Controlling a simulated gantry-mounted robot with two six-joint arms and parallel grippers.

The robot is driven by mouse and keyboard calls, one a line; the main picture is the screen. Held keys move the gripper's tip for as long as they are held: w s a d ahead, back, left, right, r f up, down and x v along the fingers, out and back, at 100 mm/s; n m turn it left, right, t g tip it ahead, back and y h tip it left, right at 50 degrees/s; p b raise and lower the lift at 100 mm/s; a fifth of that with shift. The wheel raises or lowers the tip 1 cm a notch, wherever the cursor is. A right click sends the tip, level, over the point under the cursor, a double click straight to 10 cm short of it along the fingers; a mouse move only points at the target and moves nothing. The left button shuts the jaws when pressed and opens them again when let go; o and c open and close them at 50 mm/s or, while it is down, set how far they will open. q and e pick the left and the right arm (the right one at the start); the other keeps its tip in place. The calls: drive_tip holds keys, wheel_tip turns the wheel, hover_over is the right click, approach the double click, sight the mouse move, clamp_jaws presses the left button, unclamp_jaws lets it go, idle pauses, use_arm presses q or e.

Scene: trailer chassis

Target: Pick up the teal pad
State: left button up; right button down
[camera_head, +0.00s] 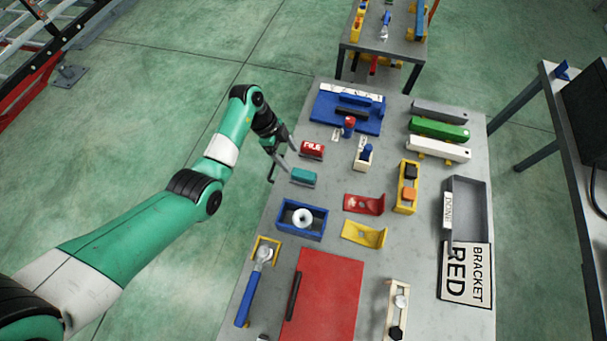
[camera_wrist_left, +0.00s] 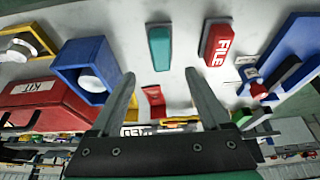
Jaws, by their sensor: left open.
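The teal pad (camera_head: 303,176) is a small block lying near the left edge of the grey table, just below the red FILE block (camera_head: 312,150). My left gripper (camera_head: 279,173) is at the table's left edge, close to the left of the pad, open and empty. In the left wrist view the teal pad (camera_wrist_left: 159,47) lies beyond the open fingertips (camera_wrist_left: 159,74), about in line with the gap between them. The red FILE block (camera_wrist_left: 217,43) is right of it there. My right gripper is not in view.
A blue box (camera_head: 302,220) with a white round part stands below the pad. A red bracket (camera_head: 364,204) and a yellow bracket (camera_head: 364,234) lie to the right. A blue tray (camera_head: 347,110) is farther back. Bare tabletop separates the pad from the brackets.

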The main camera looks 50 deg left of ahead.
sight(303, 174)
use_arm(q)
drive_tip(key=b+x, duration=0.2)
drive_tip(key=x, duration=0.4)
drive_tip(key=shift+w+d, duration=0.1)
drive_tip(key=shift+w, duration=0.05)
drive_tip(key=b+x, duration=0.3)
drive_tip(key=x, duration=0.1)
drive_tip(key=shift+d+f, duration=0.15)
drive_tip(key=shift+f, duration=0.05)
drive_tip(key=shift+w+d+f, duration=0.15)
drive_tip(key=shift+d+f, duration=0.05)
drive_tip(key=shift+f, duration=0.05)
drive_tip(key=shift+c, duration=0.2)
clamp_jaws()
